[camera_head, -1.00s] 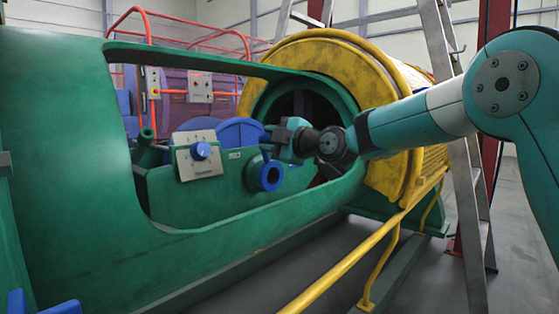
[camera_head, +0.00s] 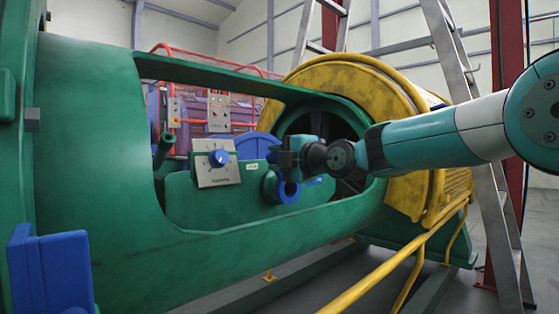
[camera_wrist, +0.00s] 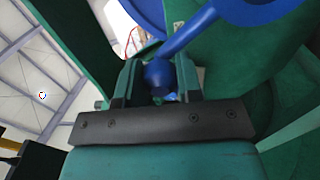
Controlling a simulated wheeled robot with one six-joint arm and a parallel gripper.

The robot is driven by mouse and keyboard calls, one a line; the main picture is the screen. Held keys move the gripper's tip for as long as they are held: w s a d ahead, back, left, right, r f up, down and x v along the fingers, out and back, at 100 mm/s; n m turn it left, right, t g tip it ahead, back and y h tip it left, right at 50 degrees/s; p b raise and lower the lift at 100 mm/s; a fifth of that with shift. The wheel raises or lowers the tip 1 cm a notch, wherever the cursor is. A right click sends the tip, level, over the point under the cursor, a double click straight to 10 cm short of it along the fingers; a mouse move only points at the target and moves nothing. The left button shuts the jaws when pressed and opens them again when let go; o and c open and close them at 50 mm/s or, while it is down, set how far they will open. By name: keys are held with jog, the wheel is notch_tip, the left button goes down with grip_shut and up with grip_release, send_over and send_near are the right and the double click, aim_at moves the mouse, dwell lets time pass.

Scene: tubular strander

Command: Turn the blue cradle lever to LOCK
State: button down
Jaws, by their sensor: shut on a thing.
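The blue cradle lever (camera_wrist: 192,36) shows in the wrist view as a rod with a round knob (camera_wrist: 158,76), running up and right to a thick blue hub. My gripper (camera_wrist: 158,82) is shut on the knob, with one finger on each side of it. In the head view the ring-shaped blue hub (camera_head: 288,191) sits on the green cradle wall inside the opening. My gripper (camera_head: 286,160) is just above this hub there and hides most of the lever. No LOCK marking is readable.
A grey panel with a blue dial (camera_head: 218,158) stands left of the hub. The green tube's lower edge (camera_head: 270,225) runs below my wrist. A yellow rail (camera_head: 375,285) and a ladder (camera_head: 490,200) stand at the right. A blue bracket (camera_head: 55,270) is at lower left.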

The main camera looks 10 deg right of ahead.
jog(key=shift+f, duration=0.1)
jog(key=c, duration=0.8)
grip_release()
jog(key=shift+a, duration=0.1)
jog(key=shift+s, duration=0.1)
jog(key=shift+s+d, duration=0.15)
jog(key=shift+d, duration=0.05)
jog(key=p+v, duration=0.3)
jog(key=v, duration=1.4)
jog(key=shift+a, duration=0.15)
